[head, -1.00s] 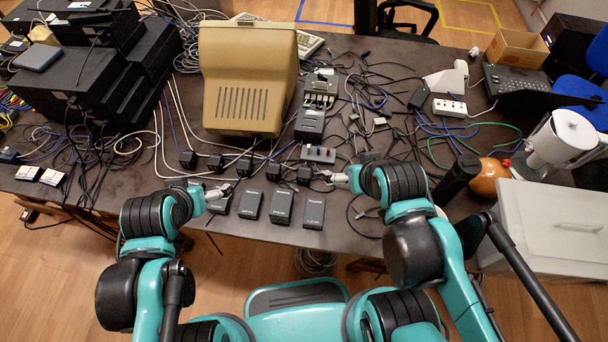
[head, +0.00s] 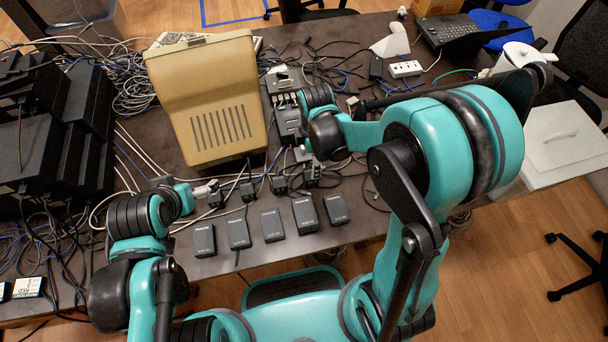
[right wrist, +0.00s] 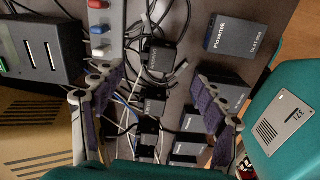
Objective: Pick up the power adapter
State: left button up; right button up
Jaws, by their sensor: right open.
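Black power adapters with cables stand in a row on the dark table; in the head view one (head: 247,190) is right of my left gripper and another (head: 279,184) is further right. My right gripper (head: 309,168) points down at the right end of this row. In the right wrist view its fingers (right wrist: 155,76) are spread, and corded adapters (right wrist: 160,55) show in and beyond the gap, apparently ungripped. My left gripper (head: 207,190) is low over the table, left of the row; its jaws are too small to judge.
Flat black boxes, one with pale lettering (head: 305,215), line the front edge. A beige monitor (head: 218,110) stands behind the adapters.

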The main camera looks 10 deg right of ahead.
aim_at(310, 173)
jog(key=shift+a+f, duration=0.1)
jog(key=shift+f, duration=0.35)
notch_tip(310, 173, down, 3)
jog(key=shift+r+n+b, duration=0.15)
jog(key=shift+n+b, duration=0.15)
jog(key=shift+b, duration=0.35)
jog(key=f+b, duration=0.2)
jog(key=f, duration=0.3)
jog(key=shift+w+b, duration=0.2)
jog(key=shift+b, duration=0.1)
jog(key=shift+c, duration=1.2)
jog(key=c, duration=1.1)
jog(key=shift+r, duration=0.1)
